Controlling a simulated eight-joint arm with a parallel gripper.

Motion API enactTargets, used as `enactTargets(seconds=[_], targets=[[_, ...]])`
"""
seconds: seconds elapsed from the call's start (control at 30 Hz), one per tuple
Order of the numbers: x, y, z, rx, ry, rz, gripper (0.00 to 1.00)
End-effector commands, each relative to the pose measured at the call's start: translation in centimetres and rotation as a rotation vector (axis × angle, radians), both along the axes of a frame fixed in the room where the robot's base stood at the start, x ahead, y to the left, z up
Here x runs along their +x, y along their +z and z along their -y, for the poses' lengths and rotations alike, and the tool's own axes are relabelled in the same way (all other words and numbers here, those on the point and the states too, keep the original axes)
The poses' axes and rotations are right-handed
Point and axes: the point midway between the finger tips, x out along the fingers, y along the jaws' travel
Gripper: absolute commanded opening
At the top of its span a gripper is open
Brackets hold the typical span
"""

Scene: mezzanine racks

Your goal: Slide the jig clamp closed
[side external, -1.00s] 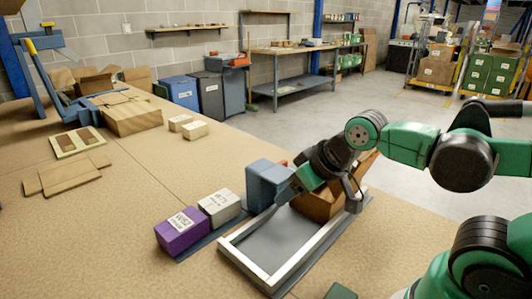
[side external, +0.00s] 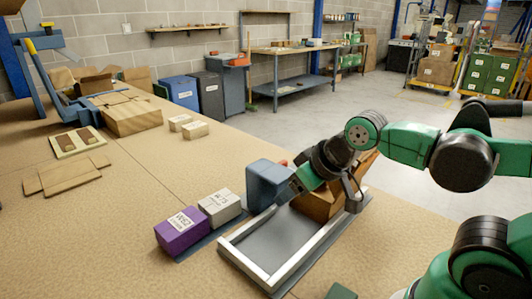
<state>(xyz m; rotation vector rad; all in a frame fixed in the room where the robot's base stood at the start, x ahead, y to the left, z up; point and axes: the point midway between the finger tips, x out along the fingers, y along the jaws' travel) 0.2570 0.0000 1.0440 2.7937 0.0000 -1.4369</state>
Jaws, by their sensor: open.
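The jig is a pale rectangular frame (side external: 252,268) around a grey plate (side external: 270,243) near the table's front right. A blue-grey block (side external: 268,184) stands at its far left side; I take it for the sliding clamp part, but cannot be sure. A brown wooden piece (side external: 318,205) sits at the frame's far end. My gripper (side external: 300,186) is low, just right of the blue-grey block and in front of the wooden piece. It is open. Its fingertips are partly hidden, and I cannot tell whether they touch the block.
A purple box (side external: 182,232) and a whitish box (side external: 220,207) stand left of the jig on a dark strip. The table's middle is clear.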

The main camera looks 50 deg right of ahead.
Motion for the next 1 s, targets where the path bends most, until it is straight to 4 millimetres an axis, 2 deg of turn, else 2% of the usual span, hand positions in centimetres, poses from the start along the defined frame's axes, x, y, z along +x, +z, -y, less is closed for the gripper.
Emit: enactTargets(seconds=[0.07,0.27,0.37,0.5,0.63,0.77,0.9,1.0], targets=[[0.0,0.0,0.0,0.0,0.0,0.0,0.53],[0.9,0.9,0.4,-0.004,-0.004,-0.012,0.0],[2.8,2.4,1.3,-0.011,-0.01,-0.037,0.0],[6.9,4.6,3.4,-0.022,-0.018,-0.087,0.0],[10.7,5.4,6.0,-0.026,-0.021,-0.136,0.0],[14.4,5.2,9.1,-0.025,-0.02,-0.18,0.0],[17.7,3.8,12.7,-0.018,-0.016,-0.225,0.0],[19.3,2.4,15.0,-0.011,-0.012,-0.251,0.0]])
